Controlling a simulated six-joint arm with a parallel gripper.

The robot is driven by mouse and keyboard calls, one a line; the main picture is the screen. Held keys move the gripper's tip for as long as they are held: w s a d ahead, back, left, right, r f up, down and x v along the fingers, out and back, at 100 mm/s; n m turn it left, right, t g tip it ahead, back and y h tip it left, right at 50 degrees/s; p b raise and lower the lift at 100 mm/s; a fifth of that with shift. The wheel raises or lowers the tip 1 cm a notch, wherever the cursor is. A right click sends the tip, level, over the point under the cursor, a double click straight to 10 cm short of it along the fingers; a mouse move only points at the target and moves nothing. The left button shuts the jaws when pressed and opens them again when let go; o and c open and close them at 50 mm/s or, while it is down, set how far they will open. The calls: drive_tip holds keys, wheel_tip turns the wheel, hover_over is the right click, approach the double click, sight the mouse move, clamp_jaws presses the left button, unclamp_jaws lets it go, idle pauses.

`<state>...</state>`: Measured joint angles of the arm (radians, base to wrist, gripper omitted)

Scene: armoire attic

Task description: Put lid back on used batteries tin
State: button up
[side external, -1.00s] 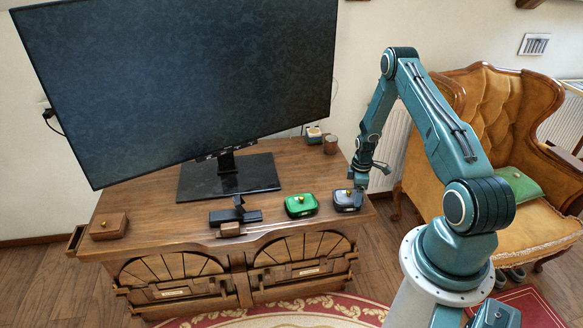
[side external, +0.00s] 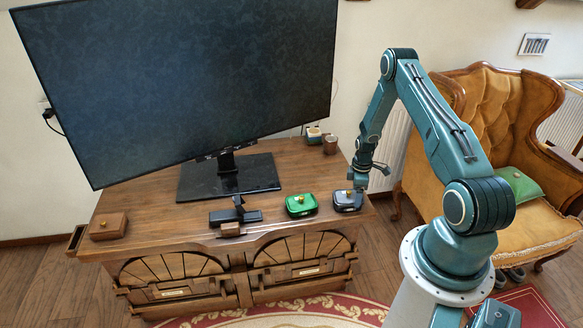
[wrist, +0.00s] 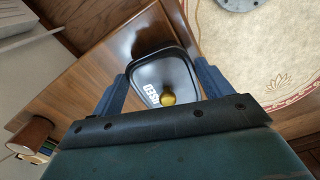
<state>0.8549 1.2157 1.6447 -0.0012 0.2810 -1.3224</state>
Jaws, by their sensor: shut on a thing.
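A dark grey tin (side external: 346,201) with a gold-knobbed lid stands at the right front of the wooden cabinet top. My gripper (side external: 357,185) is directly over it. In the wrist view, the dark lid (wrist: 150,76) with white lettering, partly readable as "USED", lies between the two blue fingers of my gripper (wrist: 162,84). The brass knob (wrist: 167,98) is in front of the palm. The fingers are shut on the lid. The lid appears to sit at the tin; the seam between them is too small to make out.
Further left are a black stand (side external: 235,215) and a brown box (side external: 108,227). A large monitor (side external: 180,80) fills the back. The cabinet's right edge is near the tin.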

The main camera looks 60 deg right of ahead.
idle(0.8)
drive_tip(key=o, duration=0.9)
drive_tip(key=shift+o, duration=0.2)
drive_tip(key=shift+r, duration=0.1)
drive_tip(key=shift+r, duration=3.4)
clamp_jaws()
